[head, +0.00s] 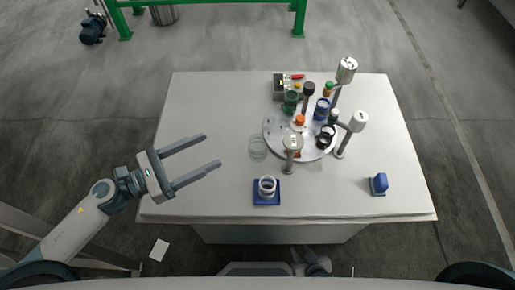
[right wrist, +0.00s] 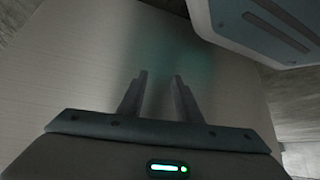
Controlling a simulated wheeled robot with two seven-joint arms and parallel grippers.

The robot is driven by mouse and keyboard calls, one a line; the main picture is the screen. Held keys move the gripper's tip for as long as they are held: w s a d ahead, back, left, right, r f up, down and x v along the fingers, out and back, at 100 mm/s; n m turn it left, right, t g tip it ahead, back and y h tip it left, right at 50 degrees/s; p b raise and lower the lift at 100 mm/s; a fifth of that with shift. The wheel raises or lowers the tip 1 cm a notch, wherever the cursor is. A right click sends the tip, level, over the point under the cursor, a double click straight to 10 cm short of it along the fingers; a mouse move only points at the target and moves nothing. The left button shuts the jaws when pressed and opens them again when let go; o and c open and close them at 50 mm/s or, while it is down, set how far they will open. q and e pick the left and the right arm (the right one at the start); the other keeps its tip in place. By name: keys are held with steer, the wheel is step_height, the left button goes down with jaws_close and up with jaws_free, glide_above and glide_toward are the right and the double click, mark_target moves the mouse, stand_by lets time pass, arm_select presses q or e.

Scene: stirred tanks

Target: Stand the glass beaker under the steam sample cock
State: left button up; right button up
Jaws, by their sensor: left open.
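The glass beaker (head: 257,148) is clear and faint. It stands on the pale table, just left of the round metal plate, in the head view. My left gripper (head: 212,150) is open and empty, with its fingers pointing right toward the beaker and a gap between their tips and it. The round metal plate (head: 273,132) carries several fittings.
White-topped posts (head: 359,122) rise at the plate's right side, and another stands at its front. A blue holder with white rings (head: 267,197) is at the front, and a blue block (head: 379,184) at the right. The table's left part is clear.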

arm_select(q)
step_height(320, 180, down, 6)
steer(key=b, duration=0.6)
steer(key=shift+f, duration=0.2)
step_height(320, 180, down, 2)
steer(key=b, duration=0.2)
steer(key=shift+f+b, duration=0.25)
steer(key=shift+b, duration=0.05)
steer(key=shift+f, duration=0.25)
arm_select(e)
steer(key=s+d+r+g+h, duration=0.1)
steer(key=s+d+r+g, duration=0.1)
steer(key=s+d+g, duration=0.1)
steer(key=shift+d+r+g+h, duration=0.3)
steer(key=shift+d+g, duration=0.5)
steer(key=shift+d, duration=0.25)
arm_select(q)
steer(key=shift+w, duration=0.1)
arm_select(e)
steer(key=shift+f, duration=0.1)
